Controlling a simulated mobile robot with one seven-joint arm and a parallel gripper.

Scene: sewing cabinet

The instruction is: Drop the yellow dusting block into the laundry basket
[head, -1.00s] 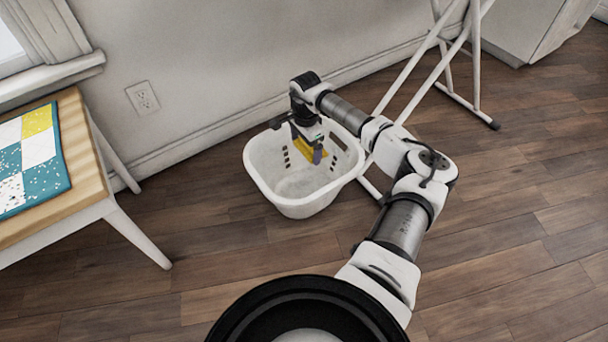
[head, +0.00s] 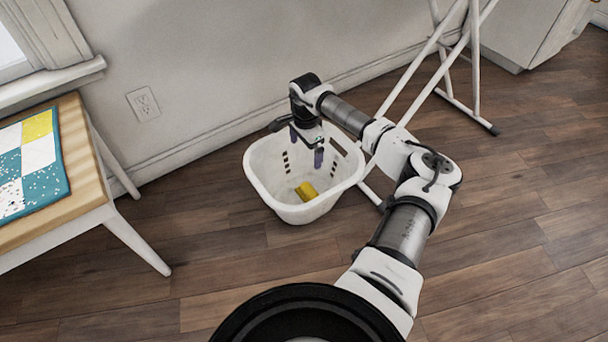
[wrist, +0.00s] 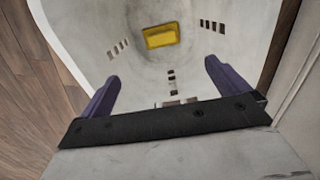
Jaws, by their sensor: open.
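The yellow dusting block (head: 306,191) lies inside the white laundry basket (head: 262,180), on its bottom toward the near side. In the wrist view the block (wrist: 161,36) also shows on the floor of the basket (wrist: 75,18), beyond my fingertips and apart from them. My gripper (head: 306,148) is above the basket's far part, pointing down, with its purple fingers spread wide. In the wrist view the space between the fingers (wrist: 160,78) is empty.
A wooden-topped table (head: 75,205) with a patchwork mat (head: 38,178) stands at the left. A white folding rack (head: 425,65) stands right of the basket, close to it. The wall (head: 210,60) is behind the basket. Wood floor (head: 500,230) is clear at the right.

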